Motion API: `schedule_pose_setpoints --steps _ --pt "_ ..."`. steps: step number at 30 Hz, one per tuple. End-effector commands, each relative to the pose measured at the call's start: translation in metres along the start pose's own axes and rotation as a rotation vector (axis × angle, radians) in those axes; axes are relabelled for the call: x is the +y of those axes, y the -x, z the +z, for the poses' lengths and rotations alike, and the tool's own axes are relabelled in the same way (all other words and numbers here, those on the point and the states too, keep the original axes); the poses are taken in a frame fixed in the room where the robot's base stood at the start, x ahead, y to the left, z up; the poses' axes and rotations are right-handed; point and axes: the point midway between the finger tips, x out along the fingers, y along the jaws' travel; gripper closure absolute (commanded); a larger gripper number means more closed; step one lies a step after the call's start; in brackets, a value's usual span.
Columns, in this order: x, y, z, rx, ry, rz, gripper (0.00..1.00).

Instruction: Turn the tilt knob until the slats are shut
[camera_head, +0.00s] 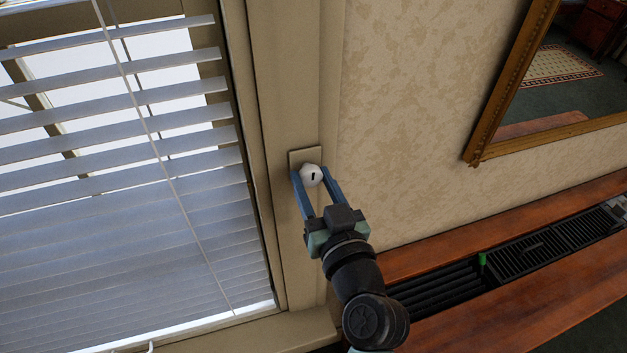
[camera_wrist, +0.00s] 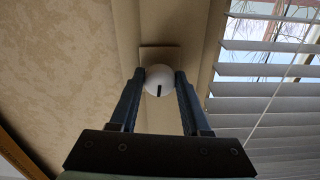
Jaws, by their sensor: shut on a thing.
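The white round tilt knob (camera_head: 312,175) with a dark mark sits on a beige plate (camera_head: 305,156) on the window frame. It also shows in the wrist view (camera_wrist: 159,80), between the fingertips, its dark mark pointing down there. My gripper (camera_head: 311,174) is shut on the knob, one blue finger on each side; the wrist view shows the gripper (camera_wrist: 160,78) too. The blind's slats (camera_head: 110,130) hang to the left in the head view. The upper slats show bright gaps between them; the lower ones look closely overlapped.
A thin cord (camera_head: 150,130) hangs down in front of the slats. A gilt-framed mirror (camera_head: 487,135) is on the patterned wall at the right. Below it runs a wooden ledge (camera_head: 460,247) with black grilles (camera_head: 540,247) and a small green piece (camera_head: 482,259).

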Motion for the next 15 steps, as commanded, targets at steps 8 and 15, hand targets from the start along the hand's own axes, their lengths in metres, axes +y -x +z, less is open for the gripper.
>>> schedule_pose_setpoints --steps 8,15 --pt "-0.0004 0.0002 -0.0001 -0.001 -0.237 0.000 1.00" --pt "-0.0009 0.0002 -0.0009 -0.001 -0.465 0.000 1.00"
